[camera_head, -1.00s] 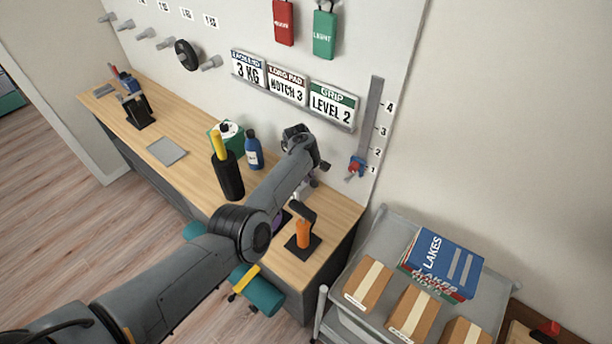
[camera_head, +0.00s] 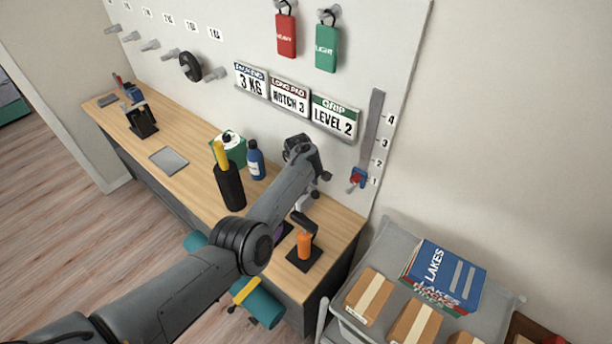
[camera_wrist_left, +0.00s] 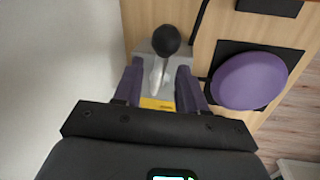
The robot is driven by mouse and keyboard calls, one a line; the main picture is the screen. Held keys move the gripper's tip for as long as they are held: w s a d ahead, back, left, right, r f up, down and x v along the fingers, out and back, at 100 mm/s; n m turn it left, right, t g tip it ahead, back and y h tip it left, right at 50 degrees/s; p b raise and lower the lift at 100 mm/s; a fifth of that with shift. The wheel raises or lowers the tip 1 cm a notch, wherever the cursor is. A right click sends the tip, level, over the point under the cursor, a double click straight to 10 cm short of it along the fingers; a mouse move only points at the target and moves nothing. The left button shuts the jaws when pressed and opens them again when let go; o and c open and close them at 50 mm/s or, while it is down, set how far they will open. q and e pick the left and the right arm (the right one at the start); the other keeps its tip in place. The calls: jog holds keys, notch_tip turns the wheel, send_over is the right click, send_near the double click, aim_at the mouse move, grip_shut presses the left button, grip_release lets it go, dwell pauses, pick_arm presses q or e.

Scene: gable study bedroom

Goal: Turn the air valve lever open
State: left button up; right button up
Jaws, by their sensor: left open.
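The air valve lever shows in the left wrist view as a pale metal stem with a black ball knob (camera_wrist_left: 166,40). It rises from a grey block with a yellow patch (camera_wrist_left: 157,103) at the bench's edge by the wall. My left gripper (camera_wrist_left: 158,82) is open. Its two purple fingers stand on either side of the lever stem, with visible gaps. In the head view my left forearm and wrist hide most of the valve and the fingers. My right gripper is not in view.
A purple round pad (camera_wrist_left: 250,80) on a black base is close beside the valve. An orange-handled device (camera_head: 305,245) stands at the bench's near end. A black holder (camera_head: 230,187) and blue bottle (camera_head: 255,162) stand left of my wrist. A grey cart (camera_head: 390,248) carries boxes.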

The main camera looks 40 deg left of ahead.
pick_arm(q)
notch_tip(320, 180, up, 10)
jog(key=s+p, duration=0.2)
jog(key=shift+a, duration=0.2)
jog(key=shift+f, duration=0.1)
dwell(0.4)
